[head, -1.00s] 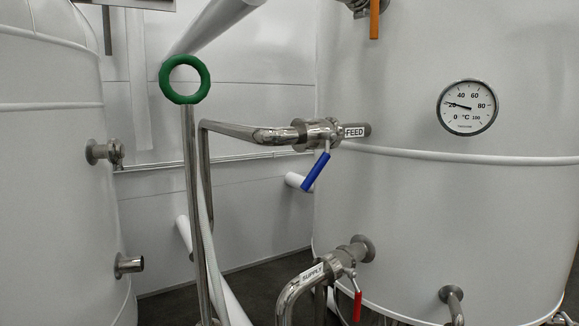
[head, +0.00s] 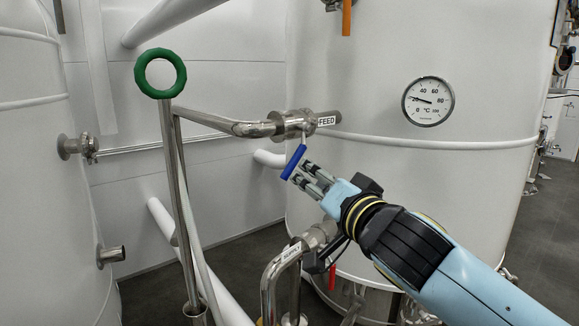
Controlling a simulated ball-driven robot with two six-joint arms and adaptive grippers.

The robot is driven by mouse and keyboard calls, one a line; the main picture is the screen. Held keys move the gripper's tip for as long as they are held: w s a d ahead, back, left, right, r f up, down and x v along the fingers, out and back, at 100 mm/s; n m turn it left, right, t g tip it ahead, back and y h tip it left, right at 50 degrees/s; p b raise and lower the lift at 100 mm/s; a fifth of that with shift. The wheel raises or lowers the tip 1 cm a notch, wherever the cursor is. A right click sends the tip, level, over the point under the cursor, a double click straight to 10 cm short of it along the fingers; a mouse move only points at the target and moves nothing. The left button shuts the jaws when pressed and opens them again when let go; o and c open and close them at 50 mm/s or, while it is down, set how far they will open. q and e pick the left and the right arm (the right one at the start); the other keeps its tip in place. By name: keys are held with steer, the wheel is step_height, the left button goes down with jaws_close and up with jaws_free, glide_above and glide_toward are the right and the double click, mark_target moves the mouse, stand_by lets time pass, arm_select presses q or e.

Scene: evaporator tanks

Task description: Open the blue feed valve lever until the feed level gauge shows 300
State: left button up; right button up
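The blue feed valve lever (head: 294,162) hangs down and tilts to the lower left below the steel valve (head: 293,124) on the pipe marked FEED (head: 327,121). My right gripper (head: 302,175) reaches in from the lower right with its fingertips at the lever's lower right side. The fingers look parted, with a gap between them. I cannot tell whether they touch the lever. My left gripper is out of view. A feed level gauge is not seen; the round dial (head: 428,101) on the tank is marked °C.
A red lever (head: 332,277) hangs by the supply pipe (head: 283,258), below my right arm. A green ring handwheel (head: 160,73) stands at left on a steel post. An orange lever (head: 346,18) hangs above. The large white tank (head: 400,190) stands close behind the gripper.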

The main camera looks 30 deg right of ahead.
mark_target(293, 169)
steer(key=w, duration=0.3)
steer(key=w+d+p, duration=0.1)
steer(key=w, duration=0.2)
steer(key=w+p, duration=0.1)
steer(key=w, duration=0.3)
steer(key=shift+d+f, duration=0.1)
steer(key=shift+d, duration=0.3)
jaws_close()
steer(key=shift+w+f, duration=0.1)
steer(key=shift+f, duration=0.1)
